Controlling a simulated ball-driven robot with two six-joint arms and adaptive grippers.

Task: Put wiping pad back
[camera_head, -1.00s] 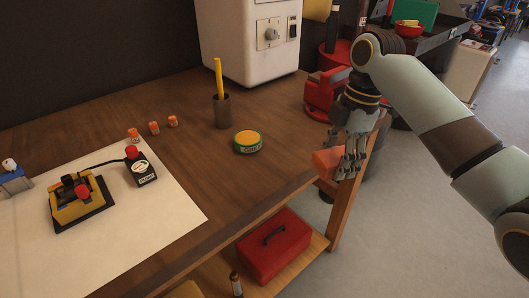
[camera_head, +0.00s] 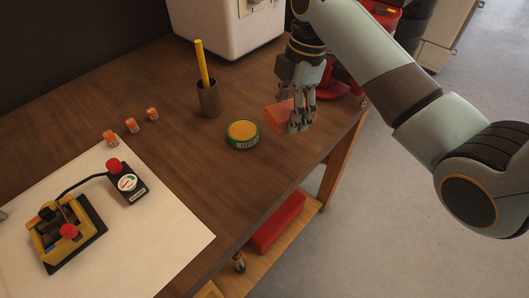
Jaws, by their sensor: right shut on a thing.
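My right gripper (camera_head: 297,124) is shut on an orange-red block, which looks like the wiping pad (camera_head: 281,117). The pad sticks out to the left of the fingers, and the fingers hide part of it. I cannot tell whether the pad touches the table. My left gripper is not in view.
A dark cup (camera_head: 208,101) holds a yellow stick. Several small orange-and-white items (camera_head: 131,125) stand left of it. A yellow-black device (camera_head: 62,235) and a black box with a red button (camera_head: 128,184) lie on a white sheet (camera_head: 165,240). A white machine (camera_head: 215,28) stands behind.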

